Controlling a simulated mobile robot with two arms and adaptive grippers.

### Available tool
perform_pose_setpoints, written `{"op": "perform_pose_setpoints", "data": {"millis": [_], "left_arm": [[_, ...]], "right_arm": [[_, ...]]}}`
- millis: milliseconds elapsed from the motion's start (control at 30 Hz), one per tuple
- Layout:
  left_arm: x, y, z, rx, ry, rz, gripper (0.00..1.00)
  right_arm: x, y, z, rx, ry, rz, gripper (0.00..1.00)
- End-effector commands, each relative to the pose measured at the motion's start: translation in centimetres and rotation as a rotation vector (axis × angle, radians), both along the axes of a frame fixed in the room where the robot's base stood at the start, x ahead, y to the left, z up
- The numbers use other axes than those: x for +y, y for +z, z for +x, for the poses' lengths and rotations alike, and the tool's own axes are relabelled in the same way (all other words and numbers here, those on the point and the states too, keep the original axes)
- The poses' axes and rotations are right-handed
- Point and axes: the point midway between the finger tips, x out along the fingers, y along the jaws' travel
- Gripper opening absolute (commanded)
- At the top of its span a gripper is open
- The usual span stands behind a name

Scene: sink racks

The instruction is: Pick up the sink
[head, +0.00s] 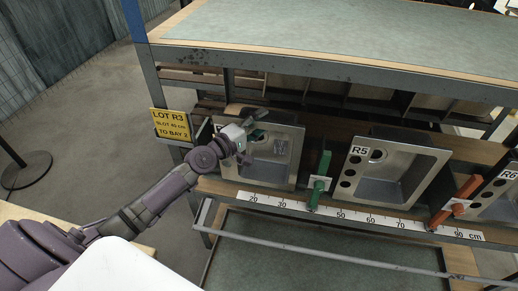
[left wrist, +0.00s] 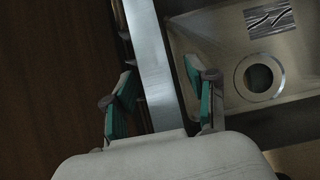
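A steel sink (head: 287,178) stands at the left of the rack's middle shelf, its basin facing out. My left gripper (head: 256,138) is at its upper left part and covers some of the face. In the left wrist view, my left gripper (left wrist: 161,98) is open. The sink's bright rim (left wrist: 150,62) runs between the green-padded fingers, with visible gaps on both sides. The basin with its round drain (left wrist: 259,77) lies to the right of the fingers. I cannot tell how deep the fingers reach around the rim. My right gripper is not in view.
Sinks R5 (head: 356,193) and R6 (head: 510,174) stand farther right. A green marker (head: 319,182) and an orange marker (head: 457,203) stand along the centimetre scale (head: 355,217). A yellow sign (head: 174,124) reads LOT R3, slot 45 cm, to bay 2. The upper shelf (head: 350,32) overhangs.

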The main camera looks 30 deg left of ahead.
Motion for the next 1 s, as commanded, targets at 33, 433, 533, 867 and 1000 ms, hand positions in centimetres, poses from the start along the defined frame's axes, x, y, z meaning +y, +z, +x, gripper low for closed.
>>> {"op": "perform_pose_setpoints", "data": {"millis": [33, 433, 533, 867, 1000], "left_arm": [[0.0, 0.0, 0.0, 0.0, 0.0, 0.0, 0.47], [0.0, 0.0, 0.0, 0.0, 0.0, 0.001, 0.0], [0.1, 0.5, 0.1, -0.011, 0.003, 0.001, 0.0], [0.1, 1.4, 0.1, -0.011, 0.003, 0.003, 0.0], [0.1, 3.5, 0.1, -0.013, 0.004, 0.001, 0.0]], "right_arm": [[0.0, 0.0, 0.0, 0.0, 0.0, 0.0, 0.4], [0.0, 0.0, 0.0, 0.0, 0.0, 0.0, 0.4], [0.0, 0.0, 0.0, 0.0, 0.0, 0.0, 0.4], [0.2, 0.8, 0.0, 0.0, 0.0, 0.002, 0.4], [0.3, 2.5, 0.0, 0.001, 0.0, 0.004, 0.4]]}}
